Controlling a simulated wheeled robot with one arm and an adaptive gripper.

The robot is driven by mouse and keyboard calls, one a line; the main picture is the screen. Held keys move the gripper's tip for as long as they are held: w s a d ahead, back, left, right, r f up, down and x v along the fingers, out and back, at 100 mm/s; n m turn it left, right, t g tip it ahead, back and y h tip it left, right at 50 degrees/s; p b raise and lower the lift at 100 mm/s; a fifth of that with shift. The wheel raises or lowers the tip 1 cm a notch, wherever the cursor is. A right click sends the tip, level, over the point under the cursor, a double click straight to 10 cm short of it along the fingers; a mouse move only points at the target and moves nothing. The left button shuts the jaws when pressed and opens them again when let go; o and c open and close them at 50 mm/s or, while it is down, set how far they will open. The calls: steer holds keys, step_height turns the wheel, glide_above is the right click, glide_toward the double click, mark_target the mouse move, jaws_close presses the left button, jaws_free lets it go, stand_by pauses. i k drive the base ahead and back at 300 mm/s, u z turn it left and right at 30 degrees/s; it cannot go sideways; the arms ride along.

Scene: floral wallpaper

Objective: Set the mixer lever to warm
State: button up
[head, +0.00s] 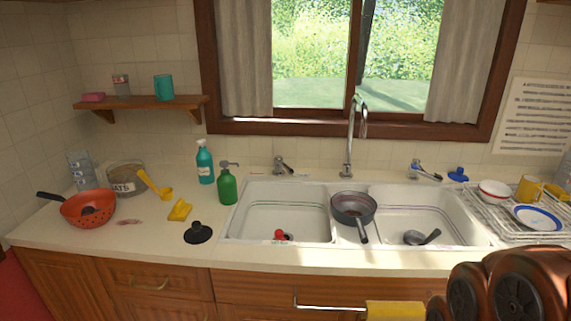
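A tall chrome tap (347,145) with a curved spout stands behind the middle of the double sink (335,230). A small metal fitting with a lever (283,165) sits on the back ledge to its left. Another fitting with a slanted lever (425,171) and a blue part sits to its right. I cannot tell from here which of these is the mixer lever, or read any warm mark. My arm's brown links show at the lower right, in front of the counter. My gripper is not in view.
A grey pan (352,207) sits across the sink divider; a ladle (420,238) lies in the right basin. Soap bottles (227,186) stand left of the sink. A dish rack (490,212) stands right. A rail with a yellow cloth (394,311) runs along the front.

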mark_target(278, 159)
steer(key=k, duration=0.65)
steer(key=u, duration=0.3)
steer(key=i, duration=0.4)
steer(key=u, duration=0.85)
steer(key=i, duration=1.2)
steer(key=u, duration=0.1)
